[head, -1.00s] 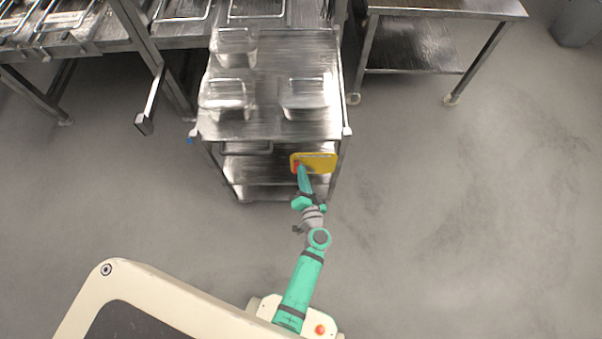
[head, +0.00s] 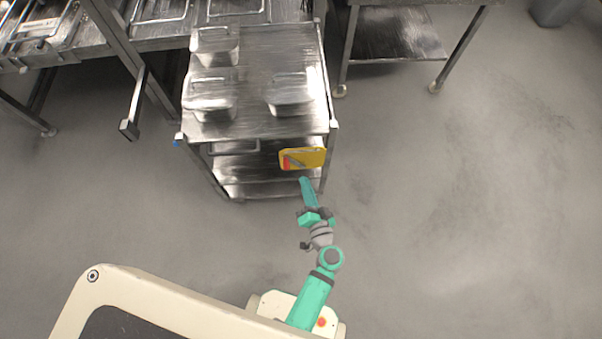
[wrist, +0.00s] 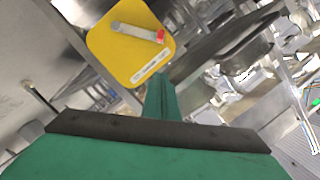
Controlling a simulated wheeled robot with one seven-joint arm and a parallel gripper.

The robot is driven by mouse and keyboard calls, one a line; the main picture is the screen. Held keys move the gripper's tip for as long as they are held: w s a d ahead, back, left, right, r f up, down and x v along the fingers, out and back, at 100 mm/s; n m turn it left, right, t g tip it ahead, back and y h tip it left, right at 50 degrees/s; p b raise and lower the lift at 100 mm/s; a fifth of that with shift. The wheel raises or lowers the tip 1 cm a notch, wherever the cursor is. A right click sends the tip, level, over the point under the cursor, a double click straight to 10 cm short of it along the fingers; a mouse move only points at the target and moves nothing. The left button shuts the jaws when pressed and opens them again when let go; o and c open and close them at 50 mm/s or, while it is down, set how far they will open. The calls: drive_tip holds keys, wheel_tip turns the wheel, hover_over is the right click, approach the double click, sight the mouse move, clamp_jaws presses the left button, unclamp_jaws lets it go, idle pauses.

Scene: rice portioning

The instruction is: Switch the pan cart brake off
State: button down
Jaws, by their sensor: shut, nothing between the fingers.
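The pan cart (head: 262,125) is a steel cart with shelves, carrying metal pans on top. A yellow brake plate (head: 313,157) is on its near side, toward the right. The plate also shows in the wrist view (wrist: 112,57), with a grey lever (wrist: 130,31) ending in a red tip (wrist: 161,36). In the head view the red part (head: 287,162) is at the plate's left side. My gripper (head: 304,181) is shut and empty, just in front of and below the plate, apart from it. Its green fingers (wrist: 160,90) point toward the plate's lower edge in the wrist view.
Several steel pans (head: 210,96) stand on the cart top. A steel counter (head: 150,40) with trays is behind at the left, and a steel table (head: 395,45) stands at the back right. The floor (head: 450,210) to the right is clear.

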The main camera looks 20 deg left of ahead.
drive_tip(key=shift+v, duration=0.9)
drive_tip(key=s+d+f+g+h, duration=0.1)
drive_tip(key=s+d+h, duration=0.2)
drive_tip(key=s, duration=0.4)
drive_tip(key=s+d+g+h, duration=0.1)
drive_tip(key=s+d+h, duration=0.2)
drive_tip(key=s, duration=0.4)
drive_tip(key=s+d+r+n+t+h, duration=0.1)
drive_tip(key=s+r, duration=0.3)
drive_tip(key=r, duration=0.5)
drive_tip(key=s+d+r+n+t+h, duration=0.1)
drive_tip(key=s+r, duration=0.3)
drive_tip(key=r, duration=0.6)
drive_tip(key=shift+d+n+t+h, duration=0.3)
drive_tip(key=shift+n+t, duration=0.4)
drive_tip(key=shift+t, duration=0.1)
drive_tip(key=shift+s, duration=0.2)
